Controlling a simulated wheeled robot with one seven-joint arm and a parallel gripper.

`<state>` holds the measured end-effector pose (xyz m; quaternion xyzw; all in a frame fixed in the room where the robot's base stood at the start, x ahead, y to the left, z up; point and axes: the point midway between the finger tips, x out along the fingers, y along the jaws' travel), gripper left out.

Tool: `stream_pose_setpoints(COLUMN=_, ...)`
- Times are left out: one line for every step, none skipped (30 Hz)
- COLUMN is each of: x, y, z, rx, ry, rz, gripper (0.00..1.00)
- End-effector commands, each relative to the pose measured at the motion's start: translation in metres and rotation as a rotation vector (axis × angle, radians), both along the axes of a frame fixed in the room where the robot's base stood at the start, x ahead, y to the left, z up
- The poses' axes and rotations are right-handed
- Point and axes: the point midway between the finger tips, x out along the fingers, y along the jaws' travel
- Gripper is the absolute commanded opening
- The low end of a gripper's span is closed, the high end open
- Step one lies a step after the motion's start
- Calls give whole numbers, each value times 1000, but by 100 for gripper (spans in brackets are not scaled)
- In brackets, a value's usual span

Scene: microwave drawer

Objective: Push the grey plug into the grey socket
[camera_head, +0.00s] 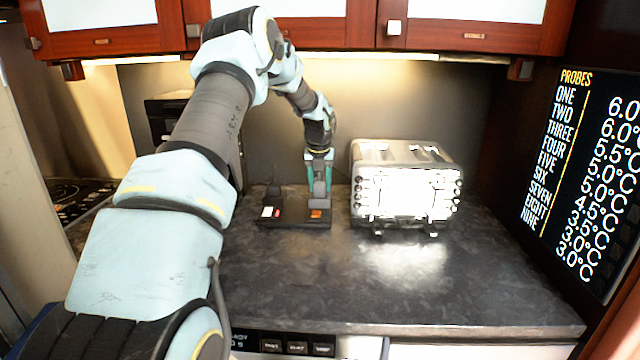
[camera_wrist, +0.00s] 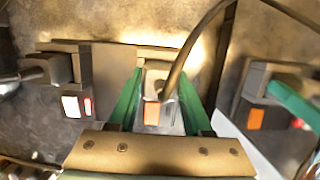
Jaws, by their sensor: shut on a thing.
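My gripper (camera_head: 319,170) points down over the right end of a dark socket strip (camera_head: 293,222) on the counter. Its green fingers also show in the wrist view (camera_wrist: 160,78), shut on the grey plug (camera_wrist: 157,73) with one finger on each side. A cable curves up from the plug across the wrist view. In the head view the grey plug (camera_head: 319,190) stands upright just behind the orange switch (camera_head: 316,213). The socket beneath it is hidden by the plug, and I cannot tell how far the plug is in.
Another plug (camera_wrist: 60,68) sits at the strip's left socket, behind a white and red switch (camera_wrist: 75,106). A shiny metal toaster (camera_head: 405,190) stands close on the right and mirrors the strip. The counter (camera_head: 450,290) in front is clear. Cabinets (camera_head: 340,32) hang above.

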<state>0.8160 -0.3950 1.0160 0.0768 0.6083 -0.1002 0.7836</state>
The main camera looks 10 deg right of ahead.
Motion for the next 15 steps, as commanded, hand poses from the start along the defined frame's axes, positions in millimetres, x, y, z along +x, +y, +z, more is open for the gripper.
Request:
stream_pose_setpoints(x=0, y=0, z=-2, rx=0, ry=0, rz=0, gripper=0)
stream_pose_setpoints(x=0, y=0, z=-2, rx=0, ry=0, rz=0, gripper=0)
stream_pose_setpoints(x=0, y=0, z=-4, rx=0, ry=0, rz=0, gripper=0)
stream_pose_setpoints(x=0, y=0, z=-4, rx=0, ry=0, rz=0, gripper=0)
stream_pose_setpoints(x=0, y=0, z=-5, rx=0, ry=1, rz=0, gripper=0)
stream_pose_setpoints(x=0, y=0, z=-6, rx=0, ry=1, rz=0, gripper=0)
stream_pose_setpoints(x=0, y=0, z=-7, rx=0, ry=1, rz=0, gripper=0)
stream_pose_setpoints(x=0, y=0, z=-7, rx=0, ry=1, rz=0, gripper=0)
stream_pose_setpoints(x=0, y=0, z=-8, rx=0, ry=1, rz=1, gripper=0)
stream_pose_setpoints(x=0, y=0, z=-9, rx=0, ry=1, rz=1, gripper=0)
stream_pose_setpoints(x=0, y=0, z=-9, rx=0, ry=1, rz=1, gripper=52)
stream_pose_setpoints(x=0, y=0, z=-8, rx=0, ry=1, rz=1, gripper=56)
stream_pose_setpoints(x=0, y=0, z=-8, rx=0, ry=1, rz=1, gripper=60)
stream_pose_setpoints(x=0, y=0, z=-8, rx=0, ry=1, rz=1, gripper=63)
stream_pose_setpoints(x=0, y=0, z=-8, rx=0, ry=1, rz=1, gripper=67)
